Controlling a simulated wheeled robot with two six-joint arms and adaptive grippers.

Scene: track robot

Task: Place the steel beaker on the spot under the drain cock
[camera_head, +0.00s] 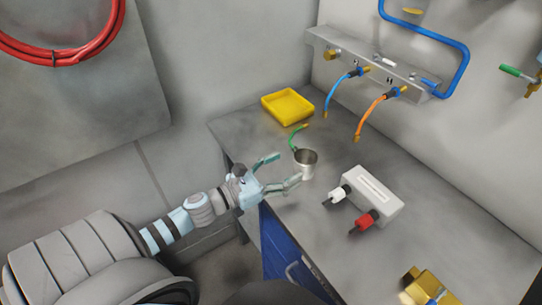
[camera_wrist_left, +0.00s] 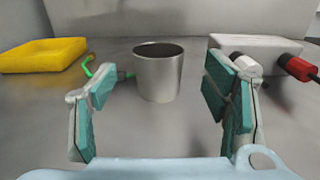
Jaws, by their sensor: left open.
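The steel beaker (camera_head: 307,160) stands upright on the grey bench. It also shows in the left wrist view (camera_wrist_left: 158,75), ahead of my left gripper and within the gap between its fingers. My left gripper (camera_head: 286,168) is open and empty, its fingertips just short of the beaker at the bench's left edge. In the left wrist view the fingers (camera_wrist_left: 160,92) are spread wide, with the beaker apart from both. A green-handled brass cock (camera_head: 520,74) sits on the right wall; I cannot tell whether it is the drain cock. No marked spot is clear.
A yellow tray (camera_head: 287,106) and a short green hose (camera_head: 293,138) lie behind the beaker. A white box (camera_head: 372,194) with red and white plugs stands to its right. Blue (camera_head: 335,92) and orange (camera_head: 369,117) hoses hang above. A brass block (camera_head: 427,286) is at the front right.

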